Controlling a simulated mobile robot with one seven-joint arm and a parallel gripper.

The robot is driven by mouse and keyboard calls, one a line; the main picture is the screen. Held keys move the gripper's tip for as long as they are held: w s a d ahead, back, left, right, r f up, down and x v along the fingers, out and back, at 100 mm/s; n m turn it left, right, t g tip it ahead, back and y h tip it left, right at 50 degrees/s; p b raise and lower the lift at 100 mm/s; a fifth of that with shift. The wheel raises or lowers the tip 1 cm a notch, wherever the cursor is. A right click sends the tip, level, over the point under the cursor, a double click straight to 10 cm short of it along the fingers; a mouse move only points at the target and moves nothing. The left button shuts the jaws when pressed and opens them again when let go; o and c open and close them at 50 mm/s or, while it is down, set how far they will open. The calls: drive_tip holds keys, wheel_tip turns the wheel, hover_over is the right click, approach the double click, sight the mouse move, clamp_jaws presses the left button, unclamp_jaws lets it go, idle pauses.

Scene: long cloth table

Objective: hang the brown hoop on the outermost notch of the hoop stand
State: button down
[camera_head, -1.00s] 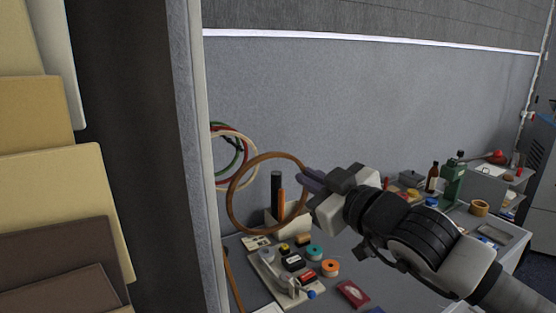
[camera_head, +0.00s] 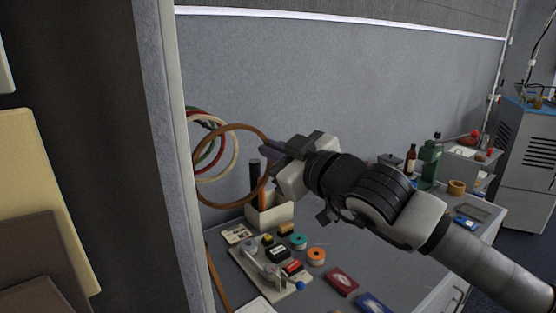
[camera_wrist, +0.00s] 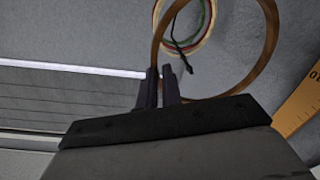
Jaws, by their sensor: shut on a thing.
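The brown hoop (camera_head: 201,203) is held upright in the head view, at the left end of my gripper (camera_head: 270,150). My gripper is shut on the hoop's rim; in the wrist view the fingers (camera_wrist: 161,86) close near the lower left of the brown hoop (camera_wrist: 274,40). Green, red and cream hoops (camera_head: 236,158) hang against the grey wall behind the brown hoop. They also show in the wrist view (camera_wrist: 208,38), with a dark stand arm (camera_wrist: 183,58) in front of them. The stand's notches cannot be made out.
A grey partition edge (camera_head: 165,150) stands close on the left. The table (camera_head: 345,262) holds a pen box (camera_head: 280,214), a tray of small parts (camera_head: 255,272) with tape rolls, and a red booklet (camera_head: 341,281). Bottles (camera_head: 428,165) stand farther right.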

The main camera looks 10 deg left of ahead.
drive_tip(key=shift+f+b+x, duration=0.2)
drive_tip(key=shift+b+x, duration=1.15)
drive_tip(key=shift+b, duration=0.15)
drive_tip(key=f+b+x, duration=0.1)
drive_tip(key=b+x, duration=0.2)
drive_tip(key=x, duration=0.4)
drive_tip(key=shift+w+d, duration=0.2)
drive_tip(key=shift+d, duration=0.05)
drive_tip(key=c, duration=1.5)
unclamp_jaws()
